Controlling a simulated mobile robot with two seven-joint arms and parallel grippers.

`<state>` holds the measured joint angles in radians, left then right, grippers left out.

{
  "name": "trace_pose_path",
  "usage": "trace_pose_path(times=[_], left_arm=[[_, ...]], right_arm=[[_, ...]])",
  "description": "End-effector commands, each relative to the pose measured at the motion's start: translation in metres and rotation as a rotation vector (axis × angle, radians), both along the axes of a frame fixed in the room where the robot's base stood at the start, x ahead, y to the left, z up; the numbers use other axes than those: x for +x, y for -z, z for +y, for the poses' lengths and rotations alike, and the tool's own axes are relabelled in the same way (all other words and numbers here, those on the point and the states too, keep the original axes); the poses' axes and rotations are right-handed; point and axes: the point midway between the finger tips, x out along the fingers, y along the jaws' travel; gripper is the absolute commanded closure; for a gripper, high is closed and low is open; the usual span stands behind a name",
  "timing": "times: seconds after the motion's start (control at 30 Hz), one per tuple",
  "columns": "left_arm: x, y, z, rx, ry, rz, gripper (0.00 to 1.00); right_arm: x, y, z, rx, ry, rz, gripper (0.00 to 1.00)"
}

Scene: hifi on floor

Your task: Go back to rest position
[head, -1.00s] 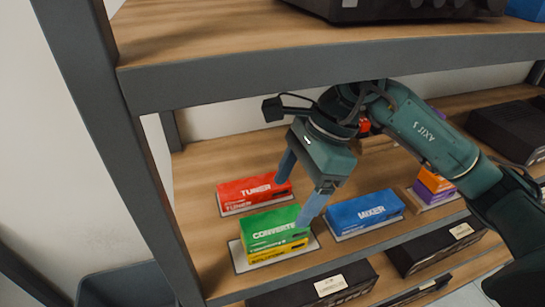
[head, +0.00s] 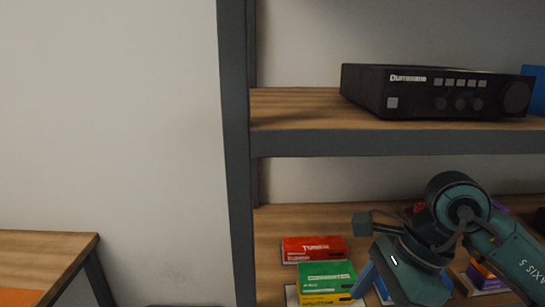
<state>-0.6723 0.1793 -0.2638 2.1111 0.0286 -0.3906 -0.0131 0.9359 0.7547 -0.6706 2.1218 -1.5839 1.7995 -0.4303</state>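My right gripper (head: 384,292) hangs from the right arm at the lower right of the head view, over the lower shelf. My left gripper is not in view.
A red box (head: 313,249) stands behind the green one, which sits on a yellow box (head: 325,298). A purple-and-orange stack (head: 486,277) is right of my gripper. A black hi-fi unit (head: 440,92) is on the upper shelf (head: 300,110). A wooden table (head: 45,255) stands lower left.

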Motion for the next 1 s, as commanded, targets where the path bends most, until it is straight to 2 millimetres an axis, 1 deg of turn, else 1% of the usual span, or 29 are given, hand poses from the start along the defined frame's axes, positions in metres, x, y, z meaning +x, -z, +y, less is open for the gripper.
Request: trace_pose_path(times=[0.03,0.1,0.13,0.2,0.27,0.3,0.37,0.4,0.47,0.5,0.57,0.6,0.67,0.7,0.77,0.8,0.87,0.9,0.97,1.0], left_arm=[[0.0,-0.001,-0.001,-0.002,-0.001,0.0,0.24],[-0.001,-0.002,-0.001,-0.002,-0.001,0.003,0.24],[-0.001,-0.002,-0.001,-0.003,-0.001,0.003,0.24],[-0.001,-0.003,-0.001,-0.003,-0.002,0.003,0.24],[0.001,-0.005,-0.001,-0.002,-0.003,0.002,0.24],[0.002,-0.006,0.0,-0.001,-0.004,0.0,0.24],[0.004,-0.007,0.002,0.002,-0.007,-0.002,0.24],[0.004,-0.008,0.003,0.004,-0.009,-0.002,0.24],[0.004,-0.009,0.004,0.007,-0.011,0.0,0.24],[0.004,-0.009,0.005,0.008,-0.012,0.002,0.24],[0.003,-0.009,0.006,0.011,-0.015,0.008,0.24],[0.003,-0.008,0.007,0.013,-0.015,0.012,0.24],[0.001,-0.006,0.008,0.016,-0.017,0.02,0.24],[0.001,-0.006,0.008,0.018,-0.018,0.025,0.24],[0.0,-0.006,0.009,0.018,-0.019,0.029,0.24],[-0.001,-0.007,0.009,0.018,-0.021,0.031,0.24],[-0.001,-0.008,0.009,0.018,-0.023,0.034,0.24],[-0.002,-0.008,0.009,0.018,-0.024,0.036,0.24],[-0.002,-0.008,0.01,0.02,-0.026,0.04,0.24],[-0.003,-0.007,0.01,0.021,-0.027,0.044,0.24]], right_arm=[[-0.001,0.0,0.001,0.006,-0.001,0.004,0.24],[-0.016,0.006,0.029,0.151,-0.013,0.099,0.24],[-0.021,0.007,0.039,0.205,-0.012,0.137,0.24],[-0.033,0.004,0.061,0.338,-0.003,0.226,0.24],[-0.042,0.0,0.078,0.455,0.014,0.312,0.24],[-0.048,-0.005,0.089,0.539,0.031,0.375,0.24],[-0.056,-0.014,0.104,0.671,0.066,0.482,0.24],[-0.059,-0.022,0.113,0.767,0.102,0.561,0.24],[-0.061,-0.035,0.124,0.922,0.172,0.701,0.24],[-0.058,-0.045,0.129,1.034,0.235,0.805,0.24],[-0.047,-0.058,0.13,1.208,0.359,0.98,0.24],[-0.036,-0.062,0.128,1.322,0.458,1.104,0.24],[-0.015,-0.06,0.117,1.481,0.632,1.29,0.24],[0.0,-0.053,0.107,1.578,0.762,1.414,0.24],[0.02,-0.03,0.089,1.705,0.979,1.601,0.24],[0.03,-0.007,0.076,1.775,1.14,1.722,0.24],[0.039,0.034,0.056,1.857,1.393,1.891,0.24],[0.039,0.063,0.044,-1.876,-1.543,-1.97,0.24],[0.032,0.106,0.03,-1.654,-1.551,-1.825,0.24],[0.023,0.133,0.022,-1.521,-1.548,-1.734,0.24]])
